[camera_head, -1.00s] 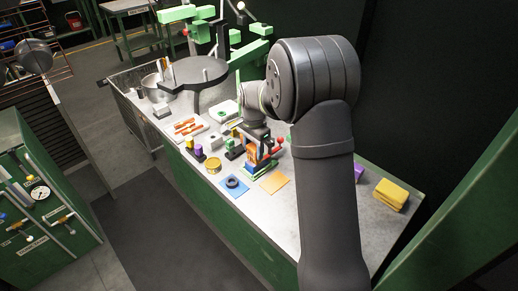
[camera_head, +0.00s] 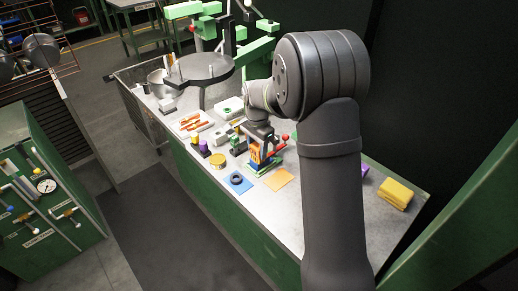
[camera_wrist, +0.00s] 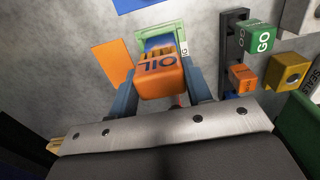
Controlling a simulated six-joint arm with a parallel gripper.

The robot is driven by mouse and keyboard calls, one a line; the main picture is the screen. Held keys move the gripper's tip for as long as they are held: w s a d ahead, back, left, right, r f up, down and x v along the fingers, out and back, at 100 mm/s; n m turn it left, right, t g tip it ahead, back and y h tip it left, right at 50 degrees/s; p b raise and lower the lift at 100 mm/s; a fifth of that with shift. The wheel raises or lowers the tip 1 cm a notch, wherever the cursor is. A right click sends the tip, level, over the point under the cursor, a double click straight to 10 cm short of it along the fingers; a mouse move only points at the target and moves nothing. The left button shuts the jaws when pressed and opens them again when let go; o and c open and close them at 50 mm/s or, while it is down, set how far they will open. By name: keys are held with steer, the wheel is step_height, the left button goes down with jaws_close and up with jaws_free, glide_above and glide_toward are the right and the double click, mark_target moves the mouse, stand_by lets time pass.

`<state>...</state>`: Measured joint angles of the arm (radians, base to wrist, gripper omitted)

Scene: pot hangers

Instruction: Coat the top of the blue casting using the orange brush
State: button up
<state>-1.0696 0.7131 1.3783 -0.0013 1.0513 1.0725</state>
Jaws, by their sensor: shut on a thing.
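I cannot tell whether the brush touches the casting.
An orange mat (camera_wrist: 112,62) and a blue mat with a black ring (camera_head: 237,180) lie close by. A red-knobbed lever (camera_head: 285,137) is near my gripper.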

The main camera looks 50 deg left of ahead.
steer(key=shift+a, duration=1.25)
steer(key=shift+d, duration=2.2)
steer(key=shift+a, duration=2.1)
step_height(320, 180, up, 8)
steer(key=shift+a, duration=0.15)
steer(key=shift+r, duration=0.15)
